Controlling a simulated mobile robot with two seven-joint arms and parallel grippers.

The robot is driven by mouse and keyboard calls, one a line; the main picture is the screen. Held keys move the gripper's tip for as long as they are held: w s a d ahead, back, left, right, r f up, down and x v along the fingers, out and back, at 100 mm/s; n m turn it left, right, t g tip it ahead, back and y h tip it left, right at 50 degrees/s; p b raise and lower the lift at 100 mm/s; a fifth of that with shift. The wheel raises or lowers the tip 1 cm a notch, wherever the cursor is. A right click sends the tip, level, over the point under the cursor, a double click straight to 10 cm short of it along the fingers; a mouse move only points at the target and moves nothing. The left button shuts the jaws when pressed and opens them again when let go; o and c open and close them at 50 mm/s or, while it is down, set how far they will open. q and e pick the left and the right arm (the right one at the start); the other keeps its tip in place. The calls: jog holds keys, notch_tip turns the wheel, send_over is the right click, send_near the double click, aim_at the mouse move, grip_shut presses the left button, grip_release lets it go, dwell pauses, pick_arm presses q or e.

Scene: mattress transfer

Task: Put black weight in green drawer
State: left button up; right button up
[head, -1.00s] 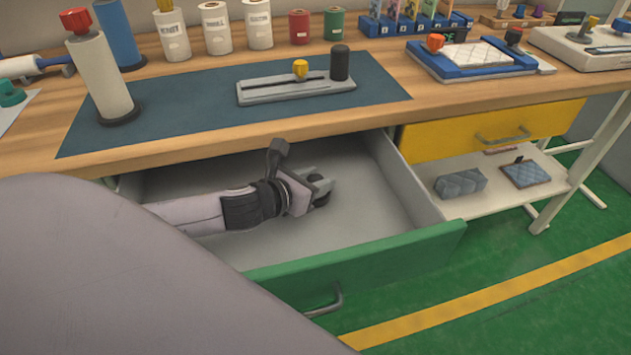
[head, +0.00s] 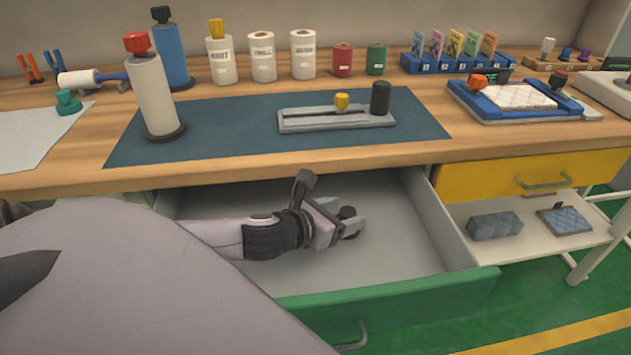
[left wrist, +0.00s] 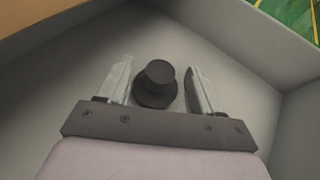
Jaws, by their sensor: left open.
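The green drawer (head: 400,301) is pulled open below the bench, with a grey inside. The black weight (left wrist: 156,84) stands upright on the drawer floor, a round base with a knob on top. In the left wrist view it is between the two fingers of my left gripper (left wrist: 158,88), with gaps on both sides. In the head view my left gripper (head: 345,223) is low inside the drawer, open, with the weight (head: 347,213) partly hidden between its fingers. My right gripper is not in view.
On the bench, a blue mat (head: 220,126) holds a grey slide fixture (head: 335,117) and a white roll (head: 154,92) on a stand. The right part of the green drawer is empty.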

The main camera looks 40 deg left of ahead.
pick_arm(q)
jog(key=p+v, duration=0.1)
jog(key=v, duration=0.8)
jog(key=shift+s+r, duration=0.2)
jog(key=shift+s, duration=0.15)
jog(key=shift+r, duration=0.15)
